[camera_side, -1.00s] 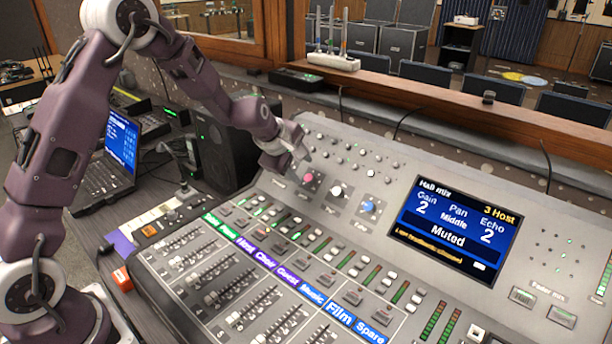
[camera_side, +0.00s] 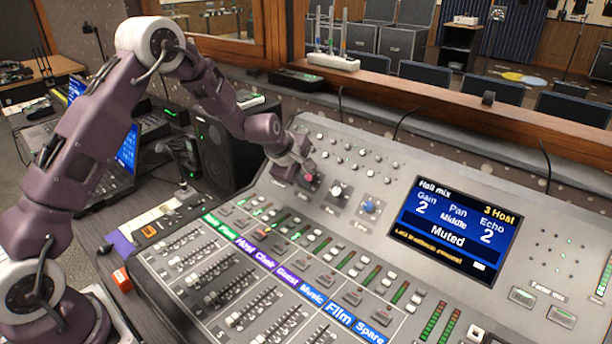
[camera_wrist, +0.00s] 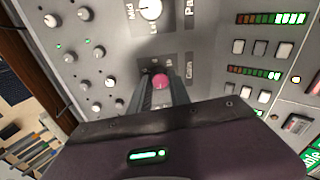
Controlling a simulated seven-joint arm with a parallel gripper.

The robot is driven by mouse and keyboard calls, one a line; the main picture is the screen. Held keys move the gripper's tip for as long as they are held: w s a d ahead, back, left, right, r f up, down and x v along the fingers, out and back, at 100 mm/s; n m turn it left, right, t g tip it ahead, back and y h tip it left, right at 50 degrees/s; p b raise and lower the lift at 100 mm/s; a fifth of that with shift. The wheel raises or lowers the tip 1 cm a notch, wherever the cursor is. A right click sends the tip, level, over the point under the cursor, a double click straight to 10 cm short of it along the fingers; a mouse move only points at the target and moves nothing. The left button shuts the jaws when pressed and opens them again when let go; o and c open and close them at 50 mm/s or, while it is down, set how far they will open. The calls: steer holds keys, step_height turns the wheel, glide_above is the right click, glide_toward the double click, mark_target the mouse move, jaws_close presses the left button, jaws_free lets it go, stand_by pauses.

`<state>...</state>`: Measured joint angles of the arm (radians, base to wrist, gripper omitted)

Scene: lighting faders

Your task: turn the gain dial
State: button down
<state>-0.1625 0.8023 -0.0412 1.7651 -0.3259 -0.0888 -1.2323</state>
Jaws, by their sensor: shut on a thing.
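The gain dial is a small pink-red knob (camera_side: 308,177) at the left end of a row of three larger dials on the sloped console. In the wrist view the pink dial (camera_wrist: 160,81) sits between the two fingers of my gripper (camera_wrist: 162,84), beside the printed word Gain. My gripper (camera_side: 301,174) is shut on the dial in the side view, where the hand partly hides it. The console screen (camera_side: 457,229) reads Gain 2, Pan Middle, Echo 2 and Muted, with 3 Host at the top.
A white dial (camera_side: 337,191) and a blue dial (camera_side: 368,207) stand to the right of the gain dial. Small knobs (camera_side: 345,158) rise behind them. Faders (camera_side: 240,290) and colored channel labels lie in front. A black speaker (camera_side: 222,150) and a laptop (camera_side: 125,160) stand left.

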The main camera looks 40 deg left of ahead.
steer(key=m, duration=0.4)
steer(key=shift+m, duration=0.3)
steer(key=m, duration=0.5)
steer(key=shift+m+t, duration=0.3)
steer(key=shift+t, duration=0.1)
steer(key=m, duration=0.5)
steer(key=shift+t, duration=0.4)
steer(key=m, duration=0.6)
steer(key=shift+h, duration=0.3)
steer(key=c, duration=1.2)
jaws_free()
